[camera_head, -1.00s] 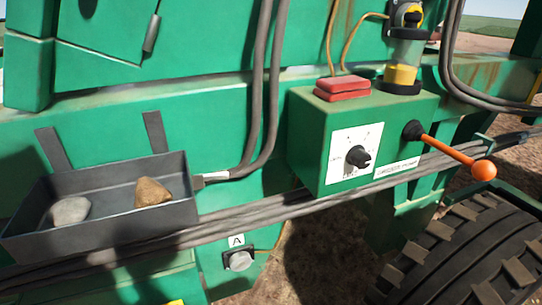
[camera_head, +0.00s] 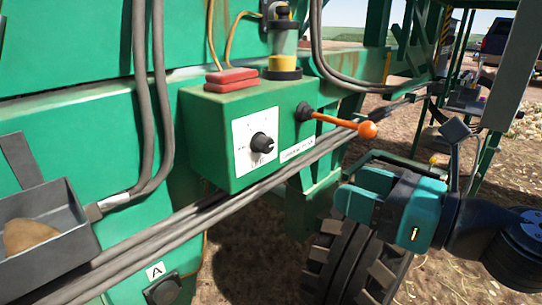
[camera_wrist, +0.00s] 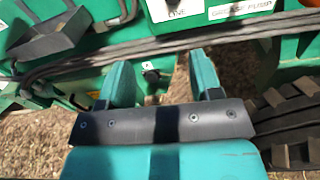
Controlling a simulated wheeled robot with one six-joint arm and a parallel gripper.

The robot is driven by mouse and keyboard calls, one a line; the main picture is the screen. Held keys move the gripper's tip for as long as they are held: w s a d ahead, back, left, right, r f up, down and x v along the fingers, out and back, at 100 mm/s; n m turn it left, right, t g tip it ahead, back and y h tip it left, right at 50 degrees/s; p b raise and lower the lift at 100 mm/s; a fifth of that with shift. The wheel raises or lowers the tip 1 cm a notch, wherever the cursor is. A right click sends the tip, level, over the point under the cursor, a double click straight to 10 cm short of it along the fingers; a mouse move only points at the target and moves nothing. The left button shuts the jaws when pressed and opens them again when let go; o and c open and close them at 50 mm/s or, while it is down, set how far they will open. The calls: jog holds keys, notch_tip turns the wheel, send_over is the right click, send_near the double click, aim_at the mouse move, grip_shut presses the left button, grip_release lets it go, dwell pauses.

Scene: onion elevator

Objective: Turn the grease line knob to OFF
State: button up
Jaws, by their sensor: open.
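The black knob (camera_head: 262,142) sits on a white dial plate (camera_head: 243,127) on the front of a green box (camera_head: 222,165). Its small markings are too blurred to read, and I cannot tell which one it points at. My gripper (camera_head: 352,192) is open and empty, to the right of and below the box, apart from the knob. In the wrist view my gripper's fingers (camera_wrist: 160,80) stand apart.
An orange-tipped lever (camera_head: 338,121) juts from the box's right side, above my gripper. Cables (camera_head: 215,212) run below the box. A tyre (camera_head: 350,262) lies under my gripper. A grey tray (camera_head: 45,235) and a label "A" (camera_head: 155,271) are at left.

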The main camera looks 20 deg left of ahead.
jog(key=w+m, duration=0.1)
jog(key=m, duration=0.1)
jog(key=t+p, duration=0.1)
jog(key=p, duration=1.2)
send_near(269, 147)
jog(key=x, duration=0.3)
jog(key=shift+m, duration=0.3)
jog(key=p+x, duration=0.5)
jog(key=shift+w+a+r, duration=0.1)
jog(key=shift+w+a, duration=0.05)
jog(key=shift+a, duration=0.2)
jog(key=shift+w+a, duration=0.2)
jog(key=shift+a, duration=0.2)
jog(key=c, duration=0.9)
